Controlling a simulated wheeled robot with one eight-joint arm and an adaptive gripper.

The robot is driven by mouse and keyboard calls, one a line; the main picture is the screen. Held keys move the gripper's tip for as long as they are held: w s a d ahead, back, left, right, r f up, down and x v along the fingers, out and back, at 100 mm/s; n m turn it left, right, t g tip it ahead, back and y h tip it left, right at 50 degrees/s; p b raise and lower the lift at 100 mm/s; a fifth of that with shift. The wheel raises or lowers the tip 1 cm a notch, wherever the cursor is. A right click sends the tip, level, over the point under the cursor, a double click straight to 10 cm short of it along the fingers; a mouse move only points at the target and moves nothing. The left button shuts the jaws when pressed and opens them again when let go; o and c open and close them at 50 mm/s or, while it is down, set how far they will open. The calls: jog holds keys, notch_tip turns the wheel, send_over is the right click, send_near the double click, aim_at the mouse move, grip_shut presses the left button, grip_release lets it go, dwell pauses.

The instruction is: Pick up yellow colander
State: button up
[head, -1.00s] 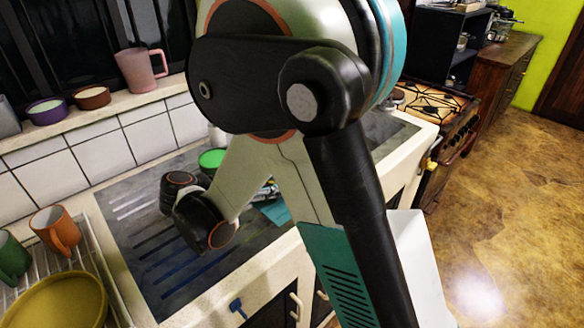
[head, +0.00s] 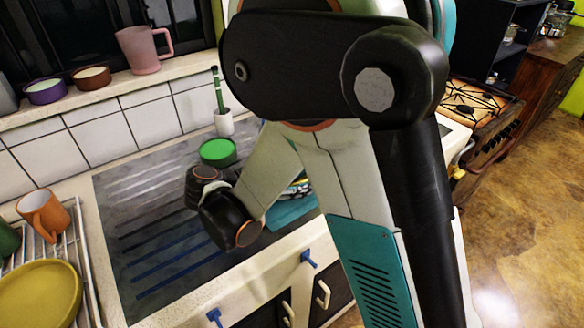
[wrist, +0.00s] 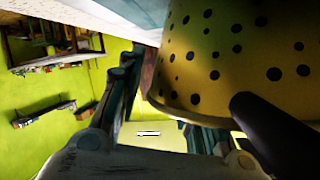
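In the wrist view, the yellow colander (wrist: 215,65), with round dark holes, fills the upper right, very close to the camera. My gripper (wrist: 185,75) has its fingers spread wide. One finger stands at the colander's left edge, and the dark other finger overlaps its lower right side. I cannot tell whether either finger touches it. In the head view my arm hides the gripper. A yellow round dish (head: 38,298) lies in the dish rack at the lower left; no holes show on it.
The dish rack (head: 78,255) also holds an orange mug (head: 43,215). A green-topped container (head: 218,151) and a white brush holder (head: 223,123) stand by the tiled wall. The gas cooker (head: 478,108) is at the right. Open floor (head: 530,220) lies on the right.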

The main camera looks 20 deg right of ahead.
jog(key=shift+a, duration=0.1)
grip_shut()
jog(key=shift+r, duration=0.15)
